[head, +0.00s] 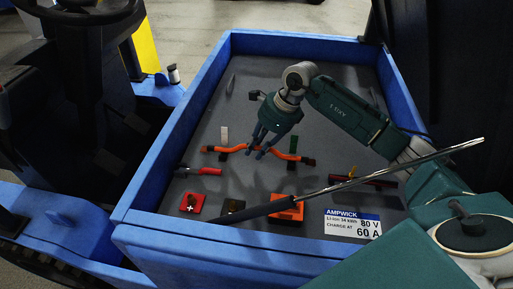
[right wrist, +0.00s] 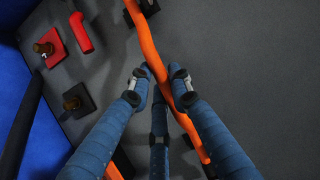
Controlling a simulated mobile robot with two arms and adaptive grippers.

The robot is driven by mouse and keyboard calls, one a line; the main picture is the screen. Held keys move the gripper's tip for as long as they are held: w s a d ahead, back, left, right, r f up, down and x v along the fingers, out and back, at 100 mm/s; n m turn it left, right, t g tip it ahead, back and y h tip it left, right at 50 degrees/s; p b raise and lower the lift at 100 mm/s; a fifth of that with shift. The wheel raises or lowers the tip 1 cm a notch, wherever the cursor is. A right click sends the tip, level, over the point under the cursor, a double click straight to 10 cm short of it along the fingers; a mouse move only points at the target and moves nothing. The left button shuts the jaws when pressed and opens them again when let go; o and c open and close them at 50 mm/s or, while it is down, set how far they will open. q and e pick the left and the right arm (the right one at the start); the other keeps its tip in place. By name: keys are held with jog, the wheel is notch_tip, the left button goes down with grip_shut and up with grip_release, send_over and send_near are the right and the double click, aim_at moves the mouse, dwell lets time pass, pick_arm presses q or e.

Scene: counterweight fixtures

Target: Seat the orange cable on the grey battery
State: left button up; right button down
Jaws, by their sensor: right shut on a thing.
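The grey battery (head: 330,90) is a broad dark-grey surface inside blue walls, with an AMPWICK label (head: 353,225) at its front right. The orange cable (head: 292,156) has dark ends and runs left to right over the middle of the battery. My right gripper (head: 262,142) is shut on the cable near its middle. In the right wrist view the cable (right wrist: 150,45) passes between my blue fingers (right wrist: 164,82). I cannot tell whether the cable touches the surface. The left gripper is not in view.
A red terminal block (head: 192,203), a dark terminal block (head: 233,207) and an orange block (head: 290,211) stand along the front. A long rod (head: 430,157) crosses above the front right. The back is mostly clear.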

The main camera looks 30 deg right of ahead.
jog(key=shift+f+b, duration=0.6)
jog(key=shift+f, duration=0.2)
jog(key=c, duration=1.5)
grip_release()
jog(key=shift+r, duration=0.1)
notch_tip(320, 180, up, 10)
jog(key=shift+f, duration=0.1)
